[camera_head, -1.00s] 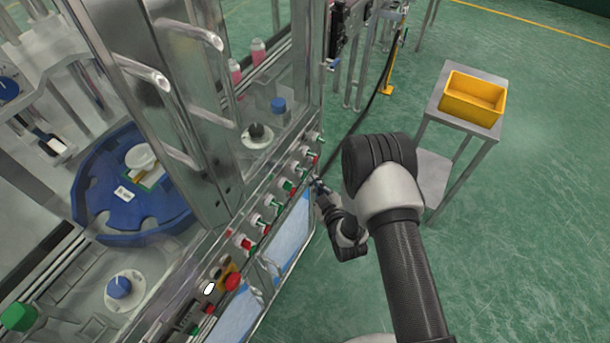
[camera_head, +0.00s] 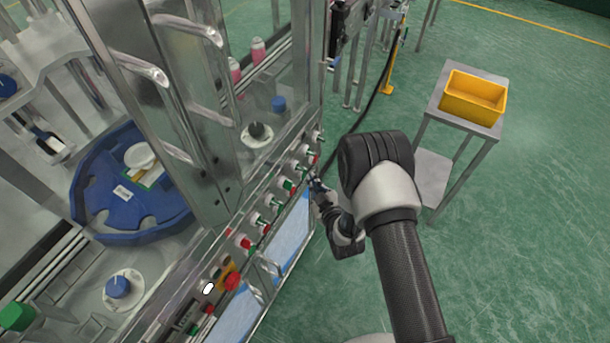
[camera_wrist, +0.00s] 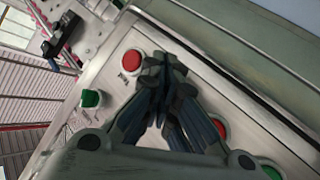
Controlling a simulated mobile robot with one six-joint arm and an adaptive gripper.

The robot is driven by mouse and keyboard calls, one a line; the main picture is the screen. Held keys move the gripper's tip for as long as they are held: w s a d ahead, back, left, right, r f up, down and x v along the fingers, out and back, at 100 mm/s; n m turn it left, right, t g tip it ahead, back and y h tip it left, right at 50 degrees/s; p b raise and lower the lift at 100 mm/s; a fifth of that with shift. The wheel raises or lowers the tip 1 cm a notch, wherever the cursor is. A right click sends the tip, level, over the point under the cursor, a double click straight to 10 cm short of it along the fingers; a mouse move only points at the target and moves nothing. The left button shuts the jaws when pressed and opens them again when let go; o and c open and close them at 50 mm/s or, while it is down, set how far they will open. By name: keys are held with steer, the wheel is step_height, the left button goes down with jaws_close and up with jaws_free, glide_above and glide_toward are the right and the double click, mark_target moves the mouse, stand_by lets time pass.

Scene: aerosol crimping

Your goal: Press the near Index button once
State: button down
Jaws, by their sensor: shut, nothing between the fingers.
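The machine's control panel carries a row of red and green buttons and knobs along its front edge; a green one (camera_head: 288,184) and a red one (camera_head: 245,240) show in the head view. I cannot read which is the near Index button. My gripper (camera_head: 314,182) is shut and empty, just beside the panel's front. In the wrist view its closed fingertips (camera_wrist: 165,66) lie over the panel next to a red button (camera_wrist: 132,61). A green button (camera_wrist: 90,98) is to the left, and another red button (camera_wrist: 220,129) is partly hidden by the fingers. Contact cannot be told.
A blue star-wheel table (camera_head: 95,205) sits inside the machine. Metal door handles (camera_head: 268,292) stick out below the panel. A yellow bin (camera_head: 474,97) stands on a cart at the right. Green floor between cart and machine is mostly free.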

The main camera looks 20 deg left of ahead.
steer(key=shift+a, duration=0.4)
stand_by(0.6)
stand_by(0.3)
steer(key=shift+d, duration=0.9)
steer(key=d, duration=0.4)
steer(key=shift+s+d, duration=0.25)
steer(key=shift+d, duration=0.15)
stand_by(0.6)
